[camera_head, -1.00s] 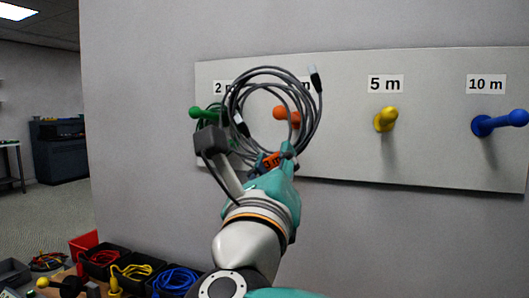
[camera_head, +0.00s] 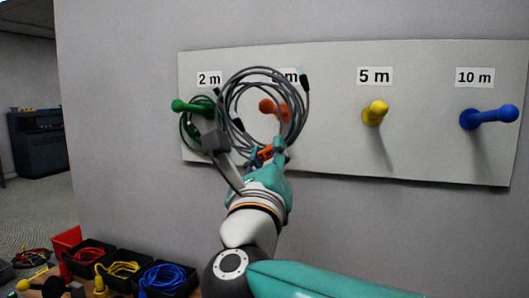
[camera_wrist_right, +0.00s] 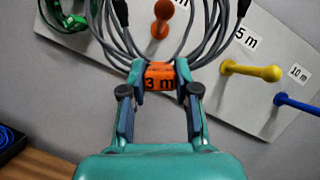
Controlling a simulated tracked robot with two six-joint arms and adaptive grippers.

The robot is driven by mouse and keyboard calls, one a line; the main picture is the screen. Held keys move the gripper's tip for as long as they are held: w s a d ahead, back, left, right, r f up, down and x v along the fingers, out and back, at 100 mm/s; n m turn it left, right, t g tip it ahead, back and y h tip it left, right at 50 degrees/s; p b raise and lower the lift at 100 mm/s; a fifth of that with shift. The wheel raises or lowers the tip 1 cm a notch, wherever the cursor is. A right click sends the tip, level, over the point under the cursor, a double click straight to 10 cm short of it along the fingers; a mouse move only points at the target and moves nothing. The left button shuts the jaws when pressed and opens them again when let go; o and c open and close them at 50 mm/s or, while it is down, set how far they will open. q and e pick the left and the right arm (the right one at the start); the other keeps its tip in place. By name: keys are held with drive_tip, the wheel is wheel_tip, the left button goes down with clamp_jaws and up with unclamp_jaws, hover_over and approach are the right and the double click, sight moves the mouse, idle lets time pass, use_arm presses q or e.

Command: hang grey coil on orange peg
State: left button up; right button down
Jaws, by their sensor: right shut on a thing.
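The grey coil (camera_head: 303,125) hangs upright in front of the board, with black connectors at its ends; it also shows in the right wrist view (camera_wrist_right: 207,40). My right gripper (camera_head: 268,153) is shut on the coil's orange "3 m" tag (camera_wrist_right: 160,78), at the bottom of the loop. The orange peg (camera_head: 273,106) shows inside the loop opening in the head view, and between the coil's sides in the wrist view (camera_wrist_right: 161,18). I cannot tell whether the loop is around the peg or still in front of it. My left gripper is not in view.
A green coil (camera_head: 187,130) hangs on the green peg (camera_head: 190,107), close left of the grey coil. The yellow peg (camera_head: 375,112) and blue peg (camera_head: 488,117) are empty on the right. Bins with red, yellow and blue cables (camera_head: 165,279) stand low at left.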

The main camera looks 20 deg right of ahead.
drive_tip(key=w+d+f+p, duration=0.2)
drive_tip(key=w+d+f, duration=0.2)
drive_tip(key=w+d, duration=0.4)
drive_tip(key=w, duration=0.3)
drive_tip(key=shift+w+f, duration=0.15)
drive_tip(key=shift+w, duration=0.25)
idle(1.0)
idle(0.6)
drive_tip(key=c, duration=0.8)
unclamp_jaws()
drive_tip(key=shift+o, duration=0.2)
drive_tip(key=v, duration=0.8)
